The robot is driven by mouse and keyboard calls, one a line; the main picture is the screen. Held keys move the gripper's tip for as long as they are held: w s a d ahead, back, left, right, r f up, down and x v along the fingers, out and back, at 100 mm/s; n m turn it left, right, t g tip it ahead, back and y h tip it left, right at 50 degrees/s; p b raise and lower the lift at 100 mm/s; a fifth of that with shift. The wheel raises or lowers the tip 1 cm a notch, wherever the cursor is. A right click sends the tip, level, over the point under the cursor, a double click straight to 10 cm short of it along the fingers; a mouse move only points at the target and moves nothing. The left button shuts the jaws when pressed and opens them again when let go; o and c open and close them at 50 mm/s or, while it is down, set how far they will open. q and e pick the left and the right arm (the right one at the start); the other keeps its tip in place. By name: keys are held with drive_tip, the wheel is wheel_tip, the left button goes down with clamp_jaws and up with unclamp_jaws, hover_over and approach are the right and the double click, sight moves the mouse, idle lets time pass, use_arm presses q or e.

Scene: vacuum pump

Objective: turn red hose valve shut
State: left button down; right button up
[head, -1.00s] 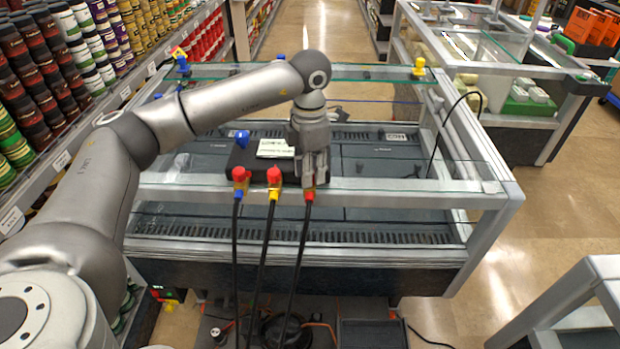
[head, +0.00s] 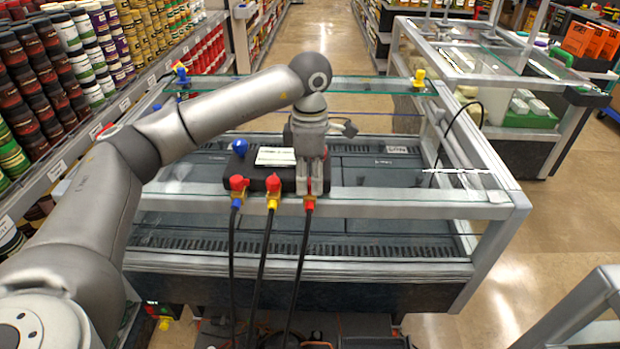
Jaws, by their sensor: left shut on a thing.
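A black manifold (head: 263,178) with a white label sits on the near top rail of the glass-topped case. Three hoses hang from its front: one with a blue fitting (head: 236,202), one with a yellow fitting (head: 272,203) and one with a red fitting (head: 309,204). Red caps show above the left and middle fittings. My left gripper (head: 312,186) points down at the right end of the manifold, directly above the red fitting. Its fingers are shut on the red hose valve, whose handle they mostly hide. My right gripper is not in view.
The case's metal frame (head: 420,203) and glass top surround the manifold. A blue knob (head: 239,146) stands at the manifold's back left.

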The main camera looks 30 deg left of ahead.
sight(310, 180)
use_arm(q)
drive_tip(key=shift+r, duration=0.1)
drive_tip(key=c, duration=1.2)
unclamp_jaws()
wheel_tip(310, 180, up, 12)
drive_tip(key=shift+f, duration=0.1)
